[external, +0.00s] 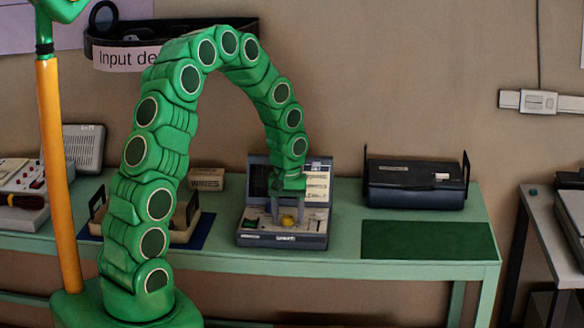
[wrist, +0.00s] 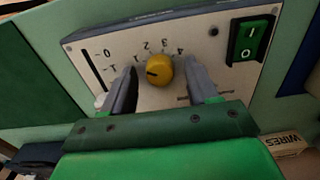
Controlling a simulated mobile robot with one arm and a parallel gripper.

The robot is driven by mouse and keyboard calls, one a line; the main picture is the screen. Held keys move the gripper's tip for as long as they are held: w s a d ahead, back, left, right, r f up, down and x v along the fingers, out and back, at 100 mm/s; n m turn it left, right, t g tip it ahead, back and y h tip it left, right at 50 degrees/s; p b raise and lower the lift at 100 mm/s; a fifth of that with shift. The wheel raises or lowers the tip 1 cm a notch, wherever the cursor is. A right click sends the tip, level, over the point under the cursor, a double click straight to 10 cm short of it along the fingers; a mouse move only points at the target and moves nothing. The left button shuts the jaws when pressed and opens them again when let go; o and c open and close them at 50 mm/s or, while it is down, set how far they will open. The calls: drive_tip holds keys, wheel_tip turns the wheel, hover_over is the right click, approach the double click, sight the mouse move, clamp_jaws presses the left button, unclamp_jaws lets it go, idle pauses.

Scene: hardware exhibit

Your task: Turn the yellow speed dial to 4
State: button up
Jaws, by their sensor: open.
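The yellow speed dial (wrist: 159,70) sits on the pale panel of a grey device, with printed numbers around it, the 4 at its upper right in the wrist view. A dark mark on the dial points left, toward the low end of the scale, away from the 4. My gripper (wrist: 161,72) is open, with one grey finger on each side of the dial. Gaps seem to show between fingers and dial; contact is hard to tell. In the external view my gripper (external: 288,207) points down over the yellow dial (external: 288,220) on the device (external: 285,241).
A green rocker switch (wrist: 248,38) and a slot with its own scale (wrist: 87,67) share the panel. The device's raised lid (external: 258,178) stands behind. A dark blue case (external: 415,187) and a green mat (external: 428,240) lie to the right, a tray (external: 184,232) to the left.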

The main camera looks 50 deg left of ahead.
drive_tip(key=c, duration=1)
drive_tip(key=shift+c, duration=0.2)
drive_tip(key=shift+m, duration=0.4)
drive_tip(key=m, duration=1.6)
drive_tip(key=shift+m, duration=0.4)
drive_tip(key=m, duration=0.5)
drive_tip(key=shift+m, duration=0.3)
